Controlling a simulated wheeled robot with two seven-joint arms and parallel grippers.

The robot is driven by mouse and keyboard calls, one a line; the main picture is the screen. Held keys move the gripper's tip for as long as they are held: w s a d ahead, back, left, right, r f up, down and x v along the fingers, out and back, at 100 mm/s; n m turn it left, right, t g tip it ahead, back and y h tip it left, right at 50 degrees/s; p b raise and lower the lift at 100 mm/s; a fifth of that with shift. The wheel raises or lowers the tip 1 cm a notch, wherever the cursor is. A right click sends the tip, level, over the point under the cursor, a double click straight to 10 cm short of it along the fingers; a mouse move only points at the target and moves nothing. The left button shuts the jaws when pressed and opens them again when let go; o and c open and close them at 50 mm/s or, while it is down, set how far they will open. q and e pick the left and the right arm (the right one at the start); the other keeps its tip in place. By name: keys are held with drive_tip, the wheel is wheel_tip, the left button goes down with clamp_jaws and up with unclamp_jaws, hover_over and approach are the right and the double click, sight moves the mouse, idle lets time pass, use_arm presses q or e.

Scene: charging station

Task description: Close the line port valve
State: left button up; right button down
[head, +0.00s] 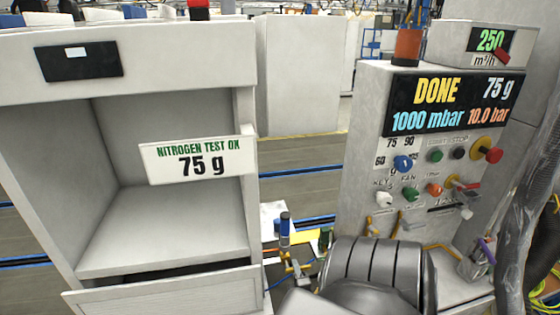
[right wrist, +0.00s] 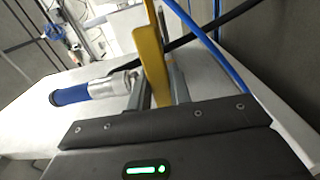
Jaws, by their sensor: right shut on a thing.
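A flat yellow lever (right wrist: 152,55), which looks like the valve handle, stands between the fingers of my right gripper (right wrist: 160,88) in the right wrist view. The gripper is shut on it. Beside it lies a blue cylinder with a silver end (right wrist: 85,90). In the head view the blue-topped fitting (head: 285,226) stands upright, with a yellow part (head: 305,238) just right of it. My right gripper (head: 292,268) is low in the middle there, partly hidden by my own dark arm. The valve body is mostly hidden. My left gripper is not in view.
A control panel (head: 440,160) at right reads DONE, 75 g, 1000 mbar and 10.0 bar, with several knobs. A white cabinet (head: 165,270) with an open bay stands at left. Blue hoses (right wrist: 210,45) and a dark hose run close to my right gripper.

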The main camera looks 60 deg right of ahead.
drive_tip(key=shift+s, duration=0.1)
idle(0.5)
drive_tip(key=c, duration=1.3)
unclamp_jaws()
drive_tip(key=b+v, duration=0.1)
drive_tip(key=v, duration=0.9)
drive_tip(key=shift+s+a, duration=0.2)
drive_tip(key=shift+a, duration=0.15)
